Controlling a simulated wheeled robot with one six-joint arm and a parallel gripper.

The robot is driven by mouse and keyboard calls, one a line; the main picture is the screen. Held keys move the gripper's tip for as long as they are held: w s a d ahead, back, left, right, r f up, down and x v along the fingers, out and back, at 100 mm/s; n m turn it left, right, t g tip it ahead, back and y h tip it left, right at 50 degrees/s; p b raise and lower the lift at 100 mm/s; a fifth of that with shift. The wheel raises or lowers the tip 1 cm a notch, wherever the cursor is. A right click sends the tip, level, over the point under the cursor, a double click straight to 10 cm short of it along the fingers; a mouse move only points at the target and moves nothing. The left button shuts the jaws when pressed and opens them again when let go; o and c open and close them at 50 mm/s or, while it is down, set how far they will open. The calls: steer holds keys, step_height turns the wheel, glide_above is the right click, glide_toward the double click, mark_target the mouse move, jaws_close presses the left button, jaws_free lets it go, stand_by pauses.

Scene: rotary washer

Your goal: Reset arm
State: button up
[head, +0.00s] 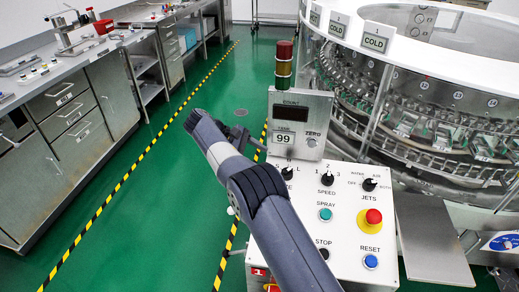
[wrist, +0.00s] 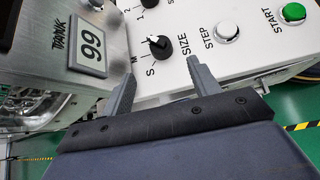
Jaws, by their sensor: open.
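My gripper (wrist: 162,88) is open and empty in the wrist view, with its two grey fingers apart. The black SIZE knob (wrist: 160,45) on the white control panel (head: 345,205) lies ahead of the gap between the fingers, with visible space before the fingertips. My arm (head: 250,185) crosses the left part of the panel in the head view and covers part of its labels and controls.
The STEP button (wrist: 228,33) and green START button (wrist: 292,12) are near the fingers. A counter box (head: 300,122) with a signal light (head: 284,66) rises behind the panel. The rotary washer (head: 440,100) stands right, a steel bench (head: 75,110) left. Green floor (head: 175,190) between is clear.

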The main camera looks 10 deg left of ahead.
mark_target(288, 173)
steer(key=shift+d, duration=0.15)
steer(key=x, duration=1)
steer(key=shift+d+f, duration=0.15)
steer(key=shift+f, duration=0.1)
